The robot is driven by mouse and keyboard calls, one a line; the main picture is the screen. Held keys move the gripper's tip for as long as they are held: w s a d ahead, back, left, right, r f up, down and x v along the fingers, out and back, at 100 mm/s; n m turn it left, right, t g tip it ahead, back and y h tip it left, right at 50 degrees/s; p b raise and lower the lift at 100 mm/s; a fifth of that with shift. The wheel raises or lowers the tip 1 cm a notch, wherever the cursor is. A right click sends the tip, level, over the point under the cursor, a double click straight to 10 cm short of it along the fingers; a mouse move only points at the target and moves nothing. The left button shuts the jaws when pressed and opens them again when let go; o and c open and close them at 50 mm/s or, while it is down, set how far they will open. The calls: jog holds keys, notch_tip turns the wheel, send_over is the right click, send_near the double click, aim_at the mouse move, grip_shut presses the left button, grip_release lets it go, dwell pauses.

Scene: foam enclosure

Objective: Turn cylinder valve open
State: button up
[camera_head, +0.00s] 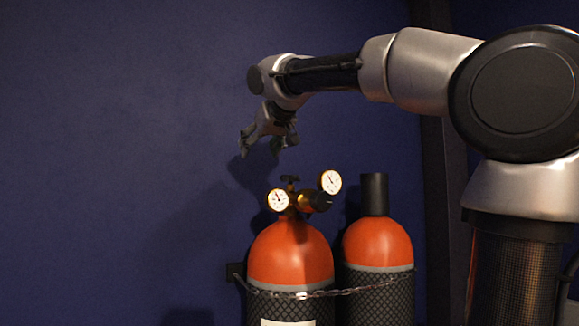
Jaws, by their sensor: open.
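Two gas cylinders with orange tops and dark mesh sleeves stand side by side at the lower middle. The left cylinder (290,256) carries a brass regulator (309,202) with two white-faced gauges. A small dark valve handle (290,180) sits on top of its neck, between the gauges. My gripper (265,150) points down, open and empty, above and slightly left of the valve handle. A gap shows between the fingers and the handle.
The right cylinder (378,245) has a tall black cap (374,194). A chain (305,294) runs across both cylinders from a dark wall bracket (235,271). A plain blue wall (110,130) stands behind, and the space to the left is clear.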

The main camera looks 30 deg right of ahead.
notch_tip(320, 180, down, 5)
jog(key=s+a+g+h, duration=0.2)
jog(key=a+h, duration=0.1)
jog(key=m+h, duration=0.6)
jog(key=m, duration=0.4)
send_near(291, 180)
jog(key=w+d+r, duration=0.1)
jog(key=w, duration=0.2)
jog(key=shift+g, duration=0.3)
jog(key=x, duration=0.7)
jog(key=shift+w+d+r, duration=0.1)
jog(key=shift+d, duration=0.1)
jog(key=shift+c, duration=0.2)
jog(key=c, duration=1)
